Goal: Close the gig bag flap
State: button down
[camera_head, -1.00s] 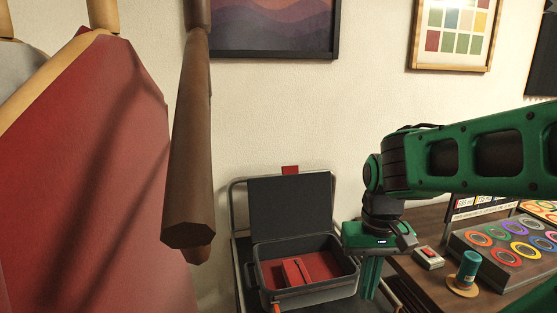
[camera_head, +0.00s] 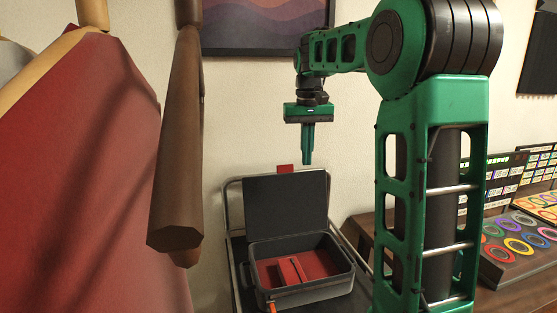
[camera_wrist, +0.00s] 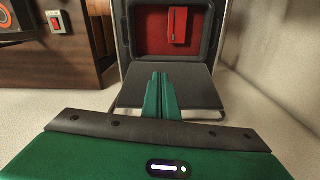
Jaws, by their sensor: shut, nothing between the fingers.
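The gig bag (camera_head: 318,291) is a dark grey case with a red lining, low in the head view. Its flap (camera_head: 286,208) stands open, upright at the back side near the wall, with a small red tab (camera_head: 285,169) at its top edge. A red block-like piece (camera_head: 291,270) lies inside. My gripper (camera_head: 307,160) is shut and empty, pointing down above the flap's top edge, apparently apart from it. In the wrist view the shut fingers (camera_wrist: 161,78) overlap the dark flap (camera_wrist: 197,88), and the open case (camera_wrist: 142,47) lies beyond.
The case rests on a stand with a grey metal frame (camera_head: 229,215). A wooden table (camera_head: 362,226) with a board of coloured rings (camera_head: 519,243) is at the right. The wall is close behind.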

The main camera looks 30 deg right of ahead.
jog(key=w+d+r+n, duration=0.1)
jog(key=w+r+n, duration=0.15)
jog(key=w, duration=1.65)
jog(key=s+f, duration=0.3)
jog(key=f, duration=0.5)
jog(key=shift+s+a+f+m, duration=0.15)
jog(key=shift+a+f+m, duration=0.05)
jog(key=shift+m, duration=0.25)
jog(key=shift+a, duration=0.1)
